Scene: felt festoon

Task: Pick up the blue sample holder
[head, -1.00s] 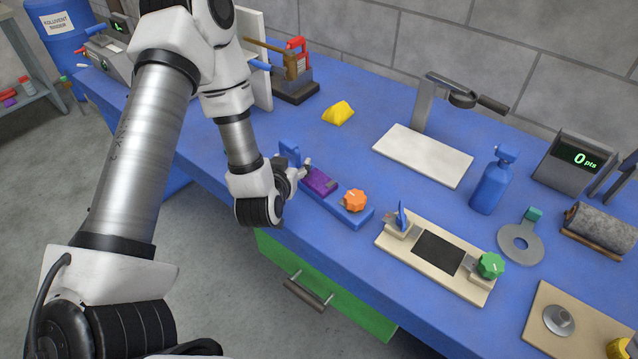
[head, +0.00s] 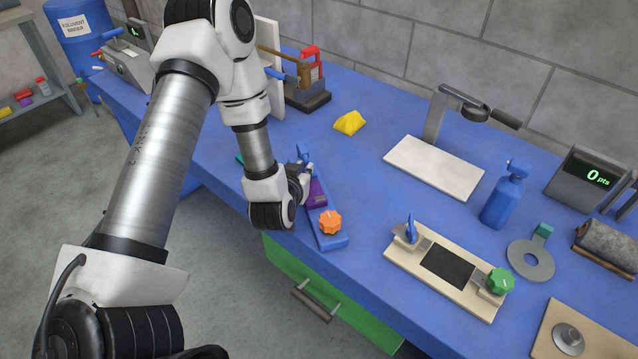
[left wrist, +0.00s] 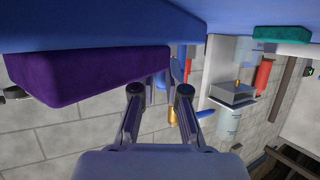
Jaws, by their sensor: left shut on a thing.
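The blue sample holder (head: 332,243) is a long bar with a purple block (head: 316,193) and an orange knob (head: 330,222) on it, and a blue upright at its far end. My left gripper (head: 306,174) is at that far end, shut on the holder, partly hidden by my own wrist. In the left wrist view the purple block (left wrist: 90,78) is beside the fingers (left wrist: 160,92), with a blue piece near the tips. I cannot tell whether the holder is clear of the table. My right gripper is not in view.
A beige fixture (head: 408,251) with a dark pad and green knob (head: 499,281) stands to the right. Behind are a yellow block (head: 349,122), a white plate stand (head: 434,168) and a blue bottle (head: 504,196). A green drawer (head: 350,308) is below the front edge.

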